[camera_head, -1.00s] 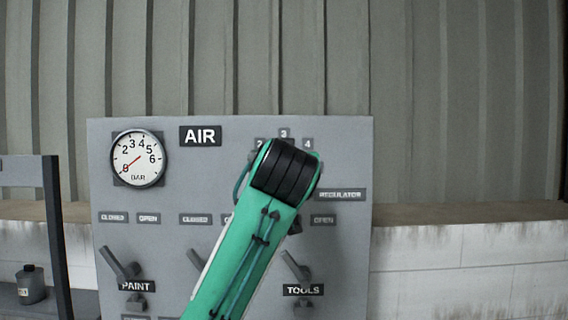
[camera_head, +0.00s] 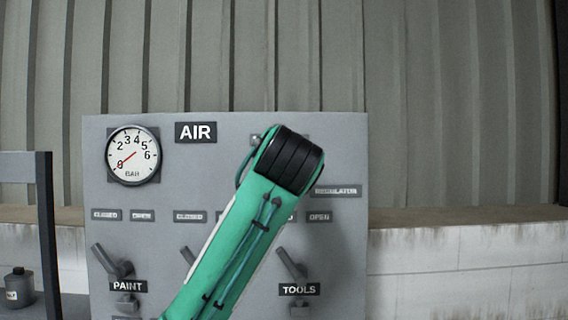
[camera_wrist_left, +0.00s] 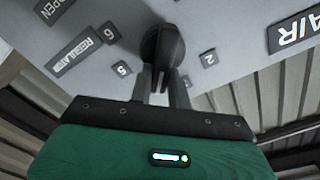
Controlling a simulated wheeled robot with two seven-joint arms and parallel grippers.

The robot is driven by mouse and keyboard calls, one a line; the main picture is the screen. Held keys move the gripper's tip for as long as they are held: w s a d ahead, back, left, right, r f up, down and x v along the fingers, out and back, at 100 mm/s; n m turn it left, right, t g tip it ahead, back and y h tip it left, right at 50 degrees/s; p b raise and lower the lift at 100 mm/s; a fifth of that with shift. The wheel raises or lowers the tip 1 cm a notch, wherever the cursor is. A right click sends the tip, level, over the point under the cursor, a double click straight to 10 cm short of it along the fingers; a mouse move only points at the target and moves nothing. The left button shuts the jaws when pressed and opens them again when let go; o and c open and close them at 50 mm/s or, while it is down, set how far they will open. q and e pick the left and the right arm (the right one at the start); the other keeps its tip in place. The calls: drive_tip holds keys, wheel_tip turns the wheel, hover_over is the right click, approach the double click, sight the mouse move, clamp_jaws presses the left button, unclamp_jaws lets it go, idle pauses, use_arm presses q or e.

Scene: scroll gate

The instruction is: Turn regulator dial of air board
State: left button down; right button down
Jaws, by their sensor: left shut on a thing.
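The regulator dial (camera_wrist_left: 162,42) is a dark round knob with a ridge, on the grey air board (camera_head: 345,250). In the left wrist view the two fingers of my left gripper (camera_wrist_left: 165,84) are shut on the dial's ridge. In the head view my green left arm with its black ribbed joint covers the dial and the fingers. The round gauge (camera_head: 133,156) has its red needle at 0. The regulator label (camera_head: 335,191) is right of my arm. My right gripper is not in view.
Below are a paint valve lever (camera_head: 113,262) and a tools valve lever (camera_head: 291,265), with another lever partly behind my arm. A dark post (camera_head: 47,235) and a small container (camera_head: 19,287) stand at the left. The space right of the board is clear.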

use_arm(q)
drive_tip(key=shift+m, duration=0.4)
drive_tip(key=c, duration=1.3)
unclamp_jaws()
drive_tip(key=shift+d, duration=0.1)
drive_tip(key=s+b, duration=0.7)
drive_tip(key=s, duration=0.7)
drive_tip(key=shift+b, duration=0.35)
drive_tip(key=shift+w+f, duration=0.1)
